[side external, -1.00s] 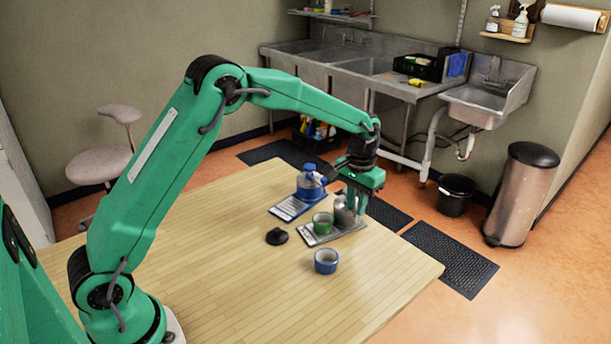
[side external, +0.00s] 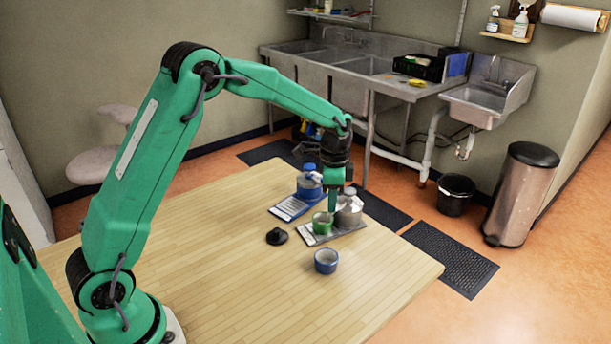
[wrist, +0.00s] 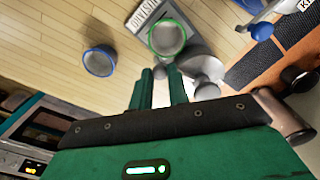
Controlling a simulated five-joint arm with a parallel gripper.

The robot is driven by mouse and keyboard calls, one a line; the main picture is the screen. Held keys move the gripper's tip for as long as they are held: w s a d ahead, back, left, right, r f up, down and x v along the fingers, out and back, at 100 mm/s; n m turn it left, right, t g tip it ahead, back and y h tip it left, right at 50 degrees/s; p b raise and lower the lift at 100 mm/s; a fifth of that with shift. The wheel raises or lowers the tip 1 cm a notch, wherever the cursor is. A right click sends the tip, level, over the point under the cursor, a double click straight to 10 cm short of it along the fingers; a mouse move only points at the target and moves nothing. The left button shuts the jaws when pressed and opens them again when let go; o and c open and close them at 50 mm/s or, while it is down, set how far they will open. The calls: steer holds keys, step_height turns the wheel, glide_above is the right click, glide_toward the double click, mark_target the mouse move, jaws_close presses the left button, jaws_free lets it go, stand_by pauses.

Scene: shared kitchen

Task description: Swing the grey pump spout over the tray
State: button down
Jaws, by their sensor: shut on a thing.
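The grey pump (side external: 349,209) stands at the right end of a grey tray (side external: 345,234) with a white label. A green-rimmed cup (side external: 322,223) sits on that tray, left of the pump. My gripper (side external: 333,208) is pointing down between the pump and the cup, its fingers close together. In the wrist view, the fingertips (wrist: 160,74) are shut on the grey spout beside the grey pump (wrist: 208,70), close to the green-rimmed cup (wrist: 166,38). The fingers hide most of the spout.
A blue pump (side external: 308,185) stands on a blue tray (side external: 290,208) behind. A black lid (side external: 277,236) and a blue cup (side external: 326,261) lie on the wooden table (side external: 220,270) in front. The table's left and front areas are clear.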

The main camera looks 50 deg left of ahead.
steer(key=shift+w+a+r+m, duration=0.1)
steer(key=shift+a+m, duration=0.55)
steer(key=shift+m, duration=0.4)
steer(key=shift+a+m, duration=0.6)
steer(key=shift+m, duration=0.45)
steer(key=c, duration=1.3)
jaws_free()
steer(key=shift+c, duration=0.2)
step_height(320, 180, up, 8)
